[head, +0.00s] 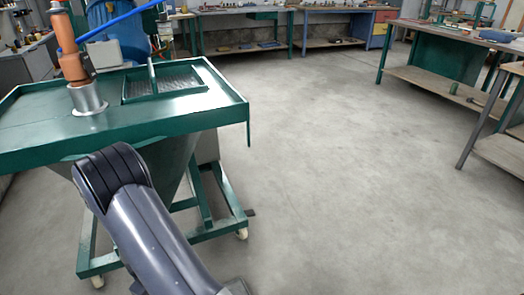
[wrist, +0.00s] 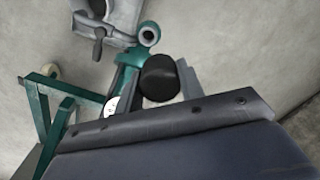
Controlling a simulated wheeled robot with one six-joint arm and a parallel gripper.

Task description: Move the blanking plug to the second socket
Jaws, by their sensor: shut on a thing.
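My gripper (wrist: 161,84) shows in the wrist view, with grey fingers on either side of a black round-ended piece, which I take for the blanking plug (wrist: 158,76). The gripper is shut on it. Just above it, apart in the picture, is a green round fitting with a pale ring and dark opening (wrist: 149,34), which looks like a socket. A pale round disc (wrist: 111,105) sits left of the fingers, partly hidden; I cannot tell whether it is another socket. In the head view my arm hides the gripper and plug, and no socket can be made out.
The green wheeled hopper stand (head: 125,137) fills the left of the head view. It carries a copper-coloured nozzle (head: 68,52) and a mesh grid (head: 165,84). A blue hose (head: 112,20) crosses above. Open concrete floor (head: 340,170) lies right, with workbenches beyond.

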